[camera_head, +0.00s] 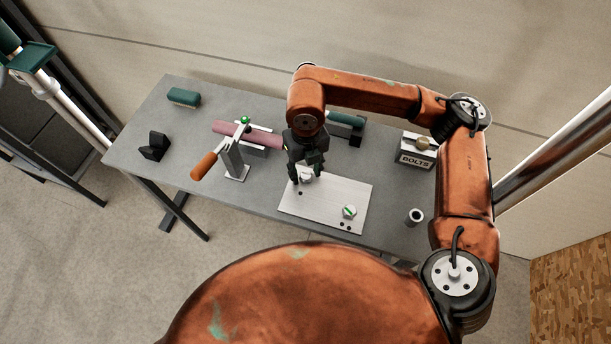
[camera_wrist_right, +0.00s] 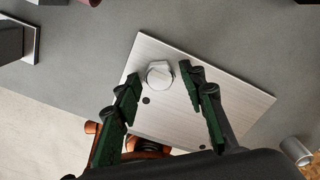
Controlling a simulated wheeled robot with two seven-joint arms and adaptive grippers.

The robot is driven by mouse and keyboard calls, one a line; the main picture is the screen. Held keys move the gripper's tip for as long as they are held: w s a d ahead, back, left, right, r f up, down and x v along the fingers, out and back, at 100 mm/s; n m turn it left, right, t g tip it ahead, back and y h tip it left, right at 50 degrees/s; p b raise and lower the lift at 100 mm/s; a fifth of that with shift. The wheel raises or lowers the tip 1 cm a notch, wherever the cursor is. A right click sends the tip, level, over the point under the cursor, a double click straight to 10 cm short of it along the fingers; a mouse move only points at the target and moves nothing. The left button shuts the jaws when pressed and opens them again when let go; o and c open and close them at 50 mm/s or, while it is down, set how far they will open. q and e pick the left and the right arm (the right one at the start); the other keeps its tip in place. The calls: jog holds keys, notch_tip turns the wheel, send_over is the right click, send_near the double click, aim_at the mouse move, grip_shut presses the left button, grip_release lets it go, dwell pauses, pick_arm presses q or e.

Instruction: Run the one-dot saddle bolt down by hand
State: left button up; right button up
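A pale metal plate (camera_head: 325,207) lies on the grey table. The one-dot saddle bolt (camera_head: 306,177) stands near its back left corner, beside a single dark dot (camera_wrist_right: 146,100). In the right wrist view its silver hex head (camera_wrist_right: 159,75) shows clearly; how deep it sits I cannot tell. My right gripper (camera_head: 307,174) points down at this bolt. In the right wrist view its two green-padded fingers (camera_wrist_right: 159,73) are apart, one on each side of the bolt head, with gaps visible. A second bolt (camera_head: 349,211) with a green mark stands beside two dots. My left gripper is not in view.
A pink float (camera_head: 262,139) lies by a clamp stand with an orange handle (camera_head: 204,166). Green floats (camera_head: 184,97) (camera_head: 346,119), a black block (camera_head: 154,147), a BOLTS box (camera_head: 416,154) and a small grey cylinder (camera_head: 414,217) stand around the plate.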

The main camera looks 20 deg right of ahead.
jog(key=n+b, duration=0.1)
jog(key=n, duration=0.1)
jog(key=shift+f+n, duration=0.2)
jog(key=shift+n, duration=0.2)
jog(key=shift+r+n+b, duration=0.15)
jog(key=shift+n+b, duration=0.2)
jog(key=shift+n, duration=0.25)
jog(key=n+b, duration=0.3)
jog(key=n, duration=0.3)
jog(key=shift+f+b, duration=0.2)
jog(key=shift+b, duration=0.15)
jog(key=n+b, duration=0.2)
jog(key=n, duration=0.2)
jog(key=shift+r+n+b, duration=0.15)
jog(key=shift+n+b, duration=0.25)
jog(key=shift+n, duration=0.5)
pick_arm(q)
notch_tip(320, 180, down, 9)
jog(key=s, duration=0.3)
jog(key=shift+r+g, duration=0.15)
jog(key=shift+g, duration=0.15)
pick_arm(e)
jog(key=shift+r, duration=0.15)
jog(key=shift+c, duration=0.2)
